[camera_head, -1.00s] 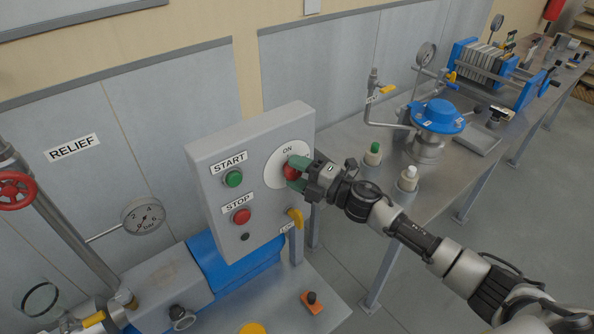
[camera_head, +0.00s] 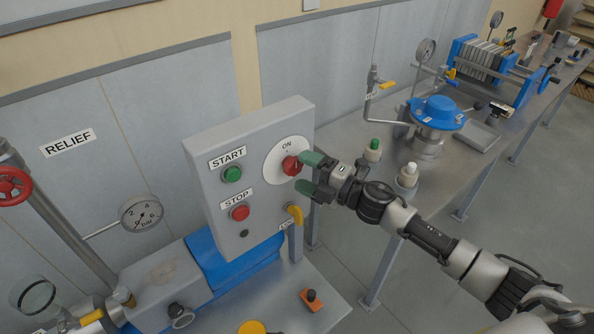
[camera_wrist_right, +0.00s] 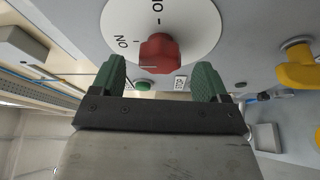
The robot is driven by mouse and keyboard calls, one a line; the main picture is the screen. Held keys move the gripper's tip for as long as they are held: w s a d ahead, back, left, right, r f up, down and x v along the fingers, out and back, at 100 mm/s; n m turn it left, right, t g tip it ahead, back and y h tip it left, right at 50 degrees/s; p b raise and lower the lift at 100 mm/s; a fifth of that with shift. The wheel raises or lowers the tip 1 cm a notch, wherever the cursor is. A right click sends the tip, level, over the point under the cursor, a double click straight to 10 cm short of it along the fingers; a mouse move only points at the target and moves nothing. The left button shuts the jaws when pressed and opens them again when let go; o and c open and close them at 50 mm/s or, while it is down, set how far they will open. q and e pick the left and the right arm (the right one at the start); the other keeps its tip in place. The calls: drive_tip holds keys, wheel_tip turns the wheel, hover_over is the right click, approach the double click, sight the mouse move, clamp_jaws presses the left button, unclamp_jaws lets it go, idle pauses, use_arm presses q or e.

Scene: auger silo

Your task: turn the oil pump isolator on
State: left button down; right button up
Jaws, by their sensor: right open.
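The isolator is a red knob (camera_head: 291,165) on a white round plate (camera_head: 271,173) marked ON, on the front of a grey control box (camera_head: 200,165). My right gripper (camera_head: 308,174) is open just in front of the knob, one green finger above and one below. In the right wrist view the red knob (camera_wrist_right: 160,52) lies ahead, between and beyond the fingertips, seemingly untouched. A pale line on it runs toward the left, the side with the ON label. I cannot tell its exact setting. My left gripper is not in view.
The box also has a green START button (camera_head: 232,174) and a red STOP button (camera_head: 240,212). A yellow lever (camera_head: 295,214) sits close below my gripper. A steel bench (camera_head: 345,140) with a blue-topped vessel (camera_head: 438,112) stands behind my right arm.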

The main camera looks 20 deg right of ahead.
drive_tip(key=b+v, duration=0.2)
drive_tip(key=v, duration=0.6)
drive_tip(key=shift+b, duration=0.35)
